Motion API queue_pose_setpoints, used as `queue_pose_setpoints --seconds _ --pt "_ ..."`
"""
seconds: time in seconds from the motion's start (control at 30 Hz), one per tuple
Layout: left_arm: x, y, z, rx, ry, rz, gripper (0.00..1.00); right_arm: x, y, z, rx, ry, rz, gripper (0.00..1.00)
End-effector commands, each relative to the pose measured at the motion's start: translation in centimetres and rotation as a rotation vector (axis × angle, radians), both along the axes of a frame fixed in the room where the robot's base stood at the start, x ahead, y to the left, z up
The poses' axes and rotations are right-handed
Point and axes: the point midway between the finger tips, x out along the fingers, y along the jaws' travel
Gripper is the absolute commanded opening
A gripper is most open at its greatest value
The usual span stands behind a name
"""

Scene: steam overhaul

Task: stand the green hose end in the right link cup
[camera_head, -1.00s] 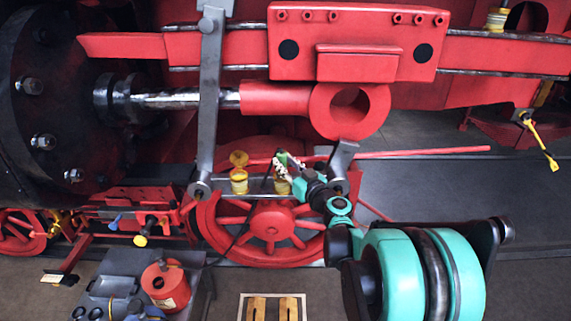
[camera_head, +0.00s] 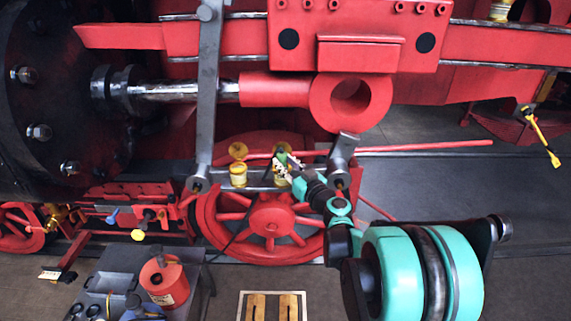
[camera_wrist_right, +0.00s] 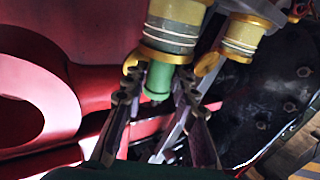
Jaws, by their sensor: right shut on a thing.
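The green hose end (camera_head: 282,158) is at the right link cup (camera_head: 282,180), a small yellow-banded cup below the crosshead. In the right wrist view the green hose end (camera_wrist_right: 158,80) lies between my right gripper's fingers (camera_wrist_right: 155,95), against the mouth of the banded cup (camera_wrist_right: 175,28). I cannot tell how far it is inside the cup. My right gripper (camera_head: 286,165) is shut on the hose end. The left link cup (camera_head: 239,178) stands beside it with its brass lid raised; it also shows in the right wrist view (camera_wrist_right: 242,36). My left gripper is not in view.
The grey lever (camera_head: 341,155) stands close to the right of my gripper. A long grey link (camera_head: 209,90) hangs left of the cups. The red rod eye (camera_head: 377,105) is above. A grey cart (camera_head: 118,262) with a red can (camera_head: 163,280) stands below left.

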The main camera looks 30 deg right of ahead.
Motion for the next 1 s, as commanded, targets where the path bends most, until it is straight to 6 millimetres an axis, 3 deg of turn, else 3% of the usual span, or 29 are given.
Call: queue_pose_setpoints --seconds 0.33,0.37,0.43,0.77,1.0 --pt "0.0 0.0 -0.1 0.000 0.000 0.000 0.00 0.0 0.0 -0.1 0.000 0.000 0.000 0.00" --pt "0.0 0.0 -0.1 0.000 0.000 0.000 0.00 0.0 0.0 -0.1 0.000 0.000 0.000 0.35" --pt "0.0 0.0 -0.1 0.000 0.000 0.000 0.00 0.0 0.0 -0.1 0.000 0.000 0.000 0.52" --pt "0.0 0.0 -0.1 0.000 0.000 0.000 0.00 -0.2 0.0 -0.1 0.000 0.000 -0.001 0.52" --pt "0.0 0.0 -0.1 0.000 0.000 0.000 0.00 -3.8 -0.1 -0.1 0.000 0.000 -0.005 0.52"
